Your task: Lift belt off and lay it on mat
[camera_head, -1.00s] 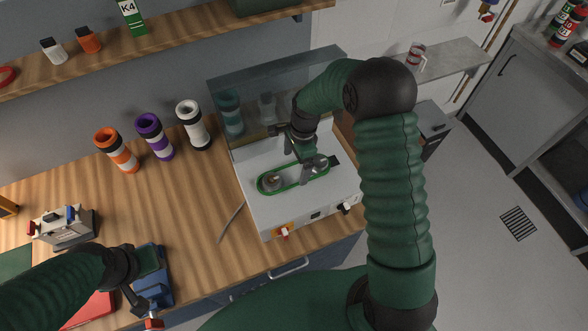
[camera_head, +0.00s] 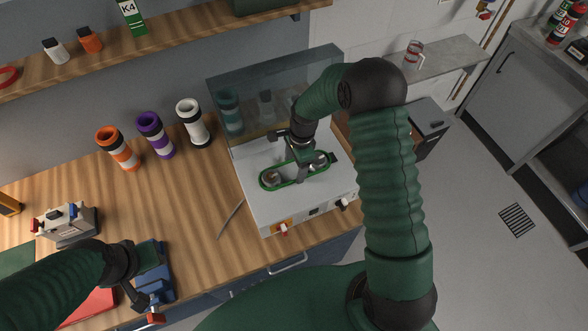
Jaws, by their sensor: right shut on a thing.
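The green belt (camera_head: 279,186) is a long loop lying around two grey pulleys on top of the white machine (camera_head: 262,212). My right gripper (camera_head: 300,172) points down at the middle of the belt and is shut on it; the fingertips partly hide the contact. I cannot tell whether the belt is raised from the pulleys. My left gripper (camera_head: 147,298) is low at the left, over a blue object (camera_head: 160,262); its jaw state is unclear. A dark green flat patch (camera_head: 14,260), possibly the mat, shows at the left edge.
Orange (camera_head: 118,148), purple (camera_head: 155,135) and white (camera_head: 193,123) banded tubes stand behind the wooden counter's (camera_head: 190,215) clear middle. A clear shield (camera_head: 240,85) rises behind the machine. A grey box device (camera_head: 66,222) and a red flat item (camera_head: 90,306) are at left.

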